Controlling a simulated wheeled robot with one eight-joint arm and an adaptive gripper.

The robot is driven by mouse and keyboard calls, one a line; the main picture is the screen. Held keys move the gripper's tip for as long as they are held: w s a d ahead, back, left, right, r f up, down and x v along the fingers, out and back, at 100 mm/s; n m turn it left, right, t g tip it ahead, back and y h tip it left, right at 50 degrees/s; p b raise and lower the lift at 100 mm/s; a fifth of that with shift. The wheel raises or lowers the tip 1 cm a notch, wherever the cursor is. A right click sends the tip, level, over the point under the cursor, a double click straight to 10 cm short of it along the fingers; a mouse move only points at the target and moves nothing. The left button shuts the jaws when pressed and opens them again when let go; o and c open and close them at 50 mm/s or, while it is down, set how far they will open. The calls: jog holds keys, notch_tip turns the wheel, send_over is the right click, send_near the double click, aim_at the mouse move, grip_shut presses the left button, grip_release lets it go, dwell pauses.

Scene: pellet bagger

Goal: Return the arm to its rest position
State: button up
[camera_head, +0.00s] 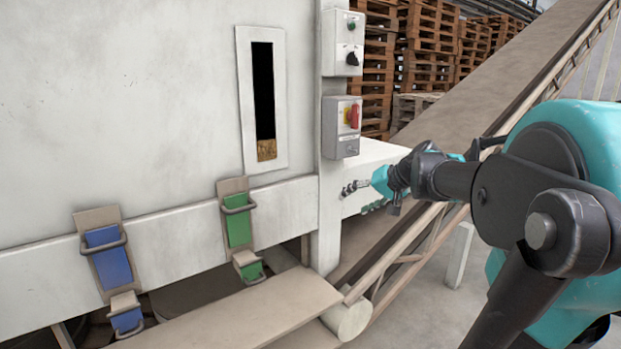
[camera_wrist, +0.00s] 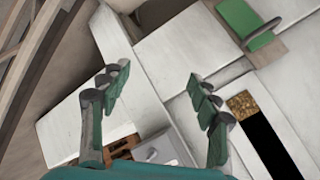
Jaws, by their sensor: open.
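My gripper (camera_head: 357,197) is in the right half of the head view, in front of the white machine's lower right part, below the switch box. It also shows in the wrist view (camera_wrist: 159,84), with its two teal and dark fingers wide apart and nothing between them. My arm, teal and dark grey, reaches in from the right edge of the head view, bent, with the gripper pointing left. Whether the fingertips touch the machine cannot be told from the head view.
The white machine (camera_head: 120,110) carries a grey switch box (camera_head: 341,127) with a red handle, a control box (camera_head: 342,43), a sight window (camera_head: 264,90), a blue latch (camera_head: 108,262) and a green latch (camera_head: 238,225). An inclined conveyor (camera_head: 480,85) rises behind my arm; pallets (camera_head: 430,45) stand beyond.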

jog(key=s+d+f+g+h, duration=0.1)
jog(key=s+d+f+h, duration=0.2)
jog(key=s+f, duration=0.7)
jog(key=s+d+f+n+g+h, duration=0.1)
jog(key=s+f+h, duration=0.3)
jog(key=s+f, duration=0.6)
notch_tip(320, 180, down, 6)
jog(key=shift+s+d+f+g, duration=0.1)
jog(key=shift+s+d+g, duration=0.35)
jog(key=shift+d, duration=0.45)
